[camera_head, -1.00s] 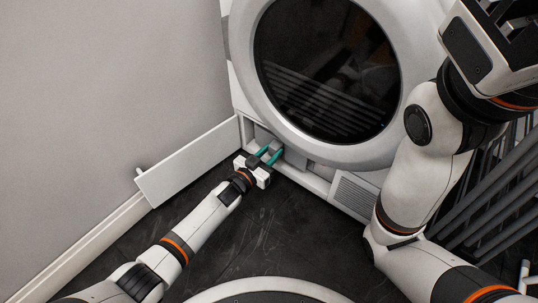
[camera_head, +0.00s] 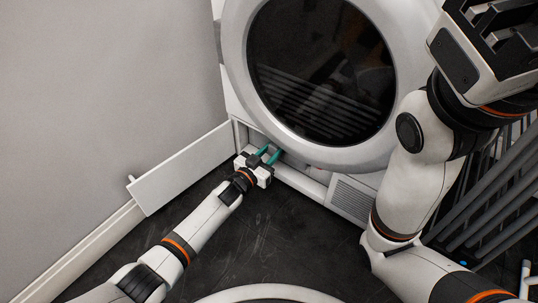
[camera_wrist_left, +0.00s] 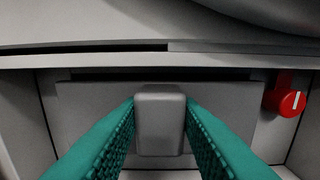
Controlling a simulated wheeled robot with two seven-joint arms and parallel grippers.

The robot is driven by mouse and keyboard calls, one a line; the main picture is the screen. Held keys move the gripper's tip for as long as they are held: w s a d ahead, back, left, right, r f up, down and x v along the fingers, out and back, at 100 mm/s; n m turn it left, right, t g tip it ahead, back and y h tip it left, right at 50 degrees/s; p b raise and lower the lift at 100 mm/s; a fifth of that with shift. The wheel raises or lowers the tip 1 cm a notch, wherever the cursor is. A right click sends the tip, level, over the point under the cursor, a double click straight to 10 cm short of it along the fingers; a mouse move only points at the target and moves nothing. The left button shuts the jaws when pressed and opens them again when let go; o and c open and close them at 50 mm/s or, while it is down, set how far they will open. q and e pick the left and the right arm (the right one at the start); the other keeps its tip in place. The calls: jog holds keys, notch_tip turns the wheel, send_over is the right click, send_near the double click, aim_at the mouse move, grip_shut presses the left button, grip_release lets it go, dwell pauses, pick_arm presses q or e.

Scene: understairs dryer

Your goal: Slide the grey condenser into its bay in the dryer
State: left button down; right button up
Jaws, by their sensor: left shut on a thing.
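The grey condenser (camera_wrist_left: 85,115) shows in the left wrist view as a flat front plate inside the low opening of the dryer (camera_head: 233,65). A block-shaped grey handle (camera_wrist_left: 160,122) stands out from its middle. The teal fingers of my left gripper (camera_head: 269,154) are shut on this handle, one on each side. In the left wrist view, the condenser's front sits between the bay's side walls, with a dark gap above its top edge. Its rear is hidden. My right gripper (camera_head: 512,35) is raised at the upper right, away from the bay; its fingertips are not clear.
A red knob (camera_wrist_left: 291,103) sits right of the condenser in the bay. The open white flap (camera_head: 182,170) extends left of the bay, near the wall. A vent grille (camera_head: 351,199) is to the right. Grey bars (camera_head: 490,190) stand at the right. Dark floor in front is clear.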

pick_arm(q)
jog(key=shift+b+x, duration=1.15)
jog(key=shift+x, duration=0.4)
jog(key=c, duration=1)
grip_release()
jog(key=shift+s+r, duration=0.1)
jog(key=shift+r, duration=0.05)
jog(key=shift+o, duration=0.2)
jog(key=shift+f, duration=0.25)
jog(key=shift+r, duration=0.1)
jog(key=shift+s+a+p, duration=0.15)
jog(key=shift+s+p, duration=0.05)
jog(key=shift+p, duration=0.15)
jog(key=shift+p+v, duration=0.95)
jog(key=shift+v, duration=0.05)
jog(key=shift+p+v, duration=1.75)
jog(key=shift+v, duration=0.55)
